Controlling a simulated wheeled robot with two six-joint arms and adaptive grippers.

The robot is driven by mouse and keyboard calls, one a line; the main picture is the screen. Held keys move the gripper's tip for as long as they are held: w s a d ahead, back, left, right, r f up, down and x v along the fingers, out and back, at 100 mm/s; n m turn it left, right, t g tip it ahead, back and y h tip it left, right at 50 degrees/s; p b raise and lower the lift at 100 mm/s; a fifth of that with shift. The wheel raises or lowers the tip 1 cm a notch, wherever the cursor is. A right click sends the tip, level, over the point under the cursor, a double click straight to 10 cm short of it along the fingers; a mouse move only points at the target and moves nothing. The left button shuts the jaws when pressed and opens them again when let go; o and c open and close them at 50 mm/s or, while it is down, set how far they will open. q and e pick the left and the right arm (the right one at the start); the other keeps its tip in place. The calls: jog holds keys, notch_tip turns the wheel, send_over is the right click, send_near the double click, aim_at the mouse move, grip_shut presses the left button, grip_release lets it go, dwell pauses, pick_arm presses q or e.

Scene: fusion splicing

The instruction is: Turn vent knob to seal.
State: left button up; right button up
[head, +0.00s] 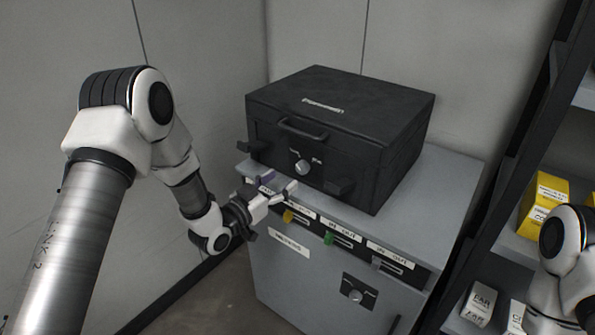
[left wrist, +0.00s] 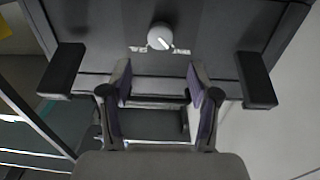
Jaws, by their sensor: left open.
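In the left wrist view the knob (left wrist: 160,37) shows a white pointer line angled to the lower right, towards one label. My left gripper (head: 277,186) is open and empty, in front of the case and a little below and left of the knob. Its two fingers (left wrist: 160,82) are spread apart and do not touch the knob. My right gripper is out of view.
Two dark latches (head: 338,187) (head: 252,149) stick out either side of the knob. The grey cabinet (head: 450,185) has coloured tabs, labels and another knob (head: 355,296) on its front. A shelf with yellow boxes (head: 543,205) stands at right.

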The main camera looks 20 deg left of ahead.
aim_at(300, 169)
pick_arm(q)
jog(key=x, duration=0.6)
jog(key=shift+f, duration=0.4)
jog(key=shift+w+d+r, duration=0.1)
jog(key=shift+w, duration=0.2)
jog(key=c, duration=1.2)
jog(key=shift+o, duration=0.2)
